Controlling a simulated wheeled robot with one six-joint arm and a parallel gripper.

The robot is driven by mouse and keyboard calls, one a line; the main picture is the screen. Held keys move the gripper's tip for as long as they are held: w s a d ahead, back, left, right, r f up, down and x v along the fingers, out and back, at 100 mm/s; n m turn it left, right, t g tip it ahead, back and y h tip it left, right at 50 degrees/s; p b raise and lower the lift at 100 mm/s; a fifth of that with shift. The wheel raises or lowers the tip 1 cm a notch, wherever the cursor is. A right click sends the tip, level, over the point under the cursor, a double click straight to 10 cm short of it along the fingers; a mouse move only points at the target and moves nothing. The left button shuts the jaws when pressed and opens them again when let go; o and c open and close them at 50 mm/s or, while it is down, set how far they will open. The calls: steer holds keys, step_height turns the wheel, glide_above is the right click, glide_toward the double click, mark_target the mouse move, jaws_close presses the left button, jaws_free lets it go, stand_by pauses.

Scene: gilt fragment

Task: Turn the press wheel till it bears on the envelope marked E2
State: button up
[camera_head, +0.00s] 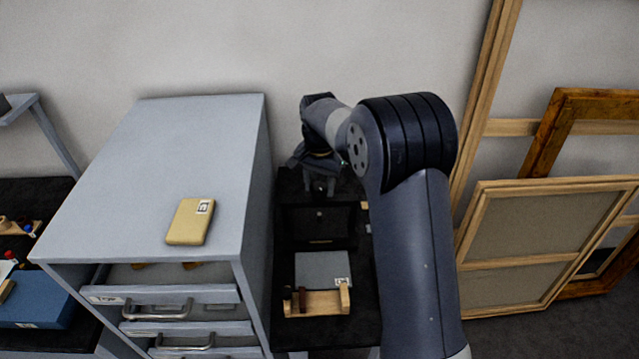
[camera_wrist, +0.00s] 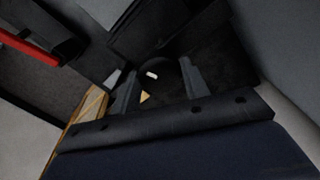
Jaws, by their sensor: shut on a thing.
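My gripper (camera_head: 320,187) is at the back of the narrow dark bench, directly above a black box-like press (camera_head: 320,226). In the wrist view my gripper (camera_wrist: 161,92) has its two grey fingers on either side of a dark curved part (camera_wrist: 172,66), which looks like the rim of the press wheel. The fingers are shut on it, though the dark shading hides the contact. A tan packet (camera_head: 187,224) with a white label lies on the grey cabinet; I cannot read its mark. No envelope is clearly visible in the press.
The grey drawer cabinet (camera_head: 160,160) stands close on the left. Wooden frames (camera_head: 545,245) lean at the right. A red bar (camera_wrist: 27,47) shows in the wrist view.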

mark_target(319, 187)
steer(key=shift+m, duration=1.2)
steer(key=shift+m, duration=0.3)
steer(key=o, duration=1)
step_height(319, 187, up, 11)
steer(key=b, duration=0.1)
steer(key=shift+f, duration=0.15)
